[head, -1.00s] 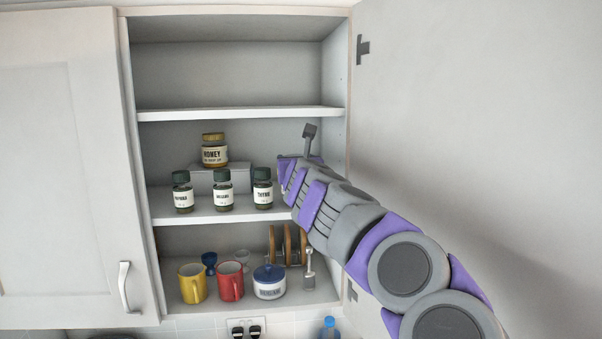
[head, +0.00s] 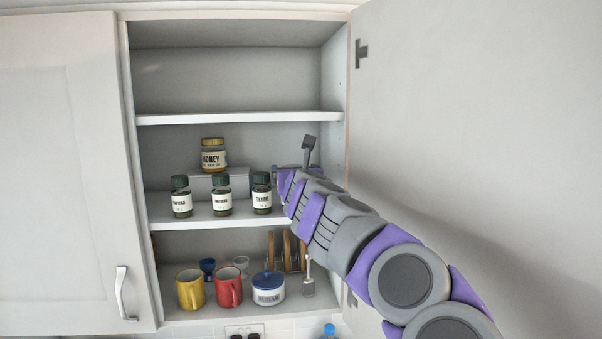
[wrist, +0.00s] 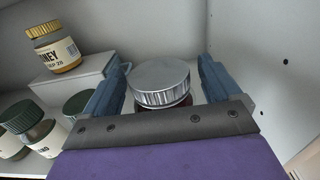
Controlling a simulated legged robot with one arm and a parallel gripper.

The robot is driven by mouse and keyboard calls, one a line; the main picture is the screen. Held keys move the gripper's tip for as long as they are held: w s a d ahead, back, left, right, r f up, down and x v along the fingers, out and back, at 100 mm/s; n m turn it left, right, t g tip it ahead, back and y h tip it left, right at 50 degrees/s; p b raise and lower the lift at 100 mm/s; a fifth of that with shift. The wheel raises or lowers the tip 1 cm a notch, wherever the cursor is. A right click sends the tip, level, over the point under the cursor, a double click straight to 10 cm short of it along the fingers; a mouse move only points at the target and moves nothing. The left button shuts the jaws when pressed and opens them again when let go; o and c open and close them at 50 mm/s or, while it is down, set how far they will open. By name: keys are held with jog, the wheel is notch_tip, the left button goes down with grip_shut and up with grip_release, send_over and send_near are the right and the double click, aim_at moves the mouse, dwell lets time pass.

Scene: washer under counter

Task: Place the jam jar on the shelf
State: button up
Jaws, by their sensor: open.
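The jam jar (wrist: 160,84) shows in the wrist view as a silver ribbed lid over a strip of dark red glass. It stands upright between the fingers of my gripper (wrist: 164,64), which is open with gaps visible beside the lid. In the head view my gripper (head: 293,161) is at the right end of the middle shelf (head: 205,222), and the jar is hidden behind it. The jar appears to be at that shelf, but its base is hidden, so contact with the shelf cannot be seen.
Several green-lidded spice jars (head: 221,195) line the shelf's front, left of my gripper. A honey jar (head: 213,155) stands on a small riser (head: 240,182) behind them. The cabinet's side wall (wrist: 265,75) is close on the right. Mugs (head: 190,290) and a sugar pot (head: 268,290) are below.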

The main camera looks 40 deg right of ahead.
jog(key=shift+r, duration=0.25)
jog(key=b+v, duration=0.2)
jog(key=v, duration=1)
jog(key=shift+f, duration=0.25)
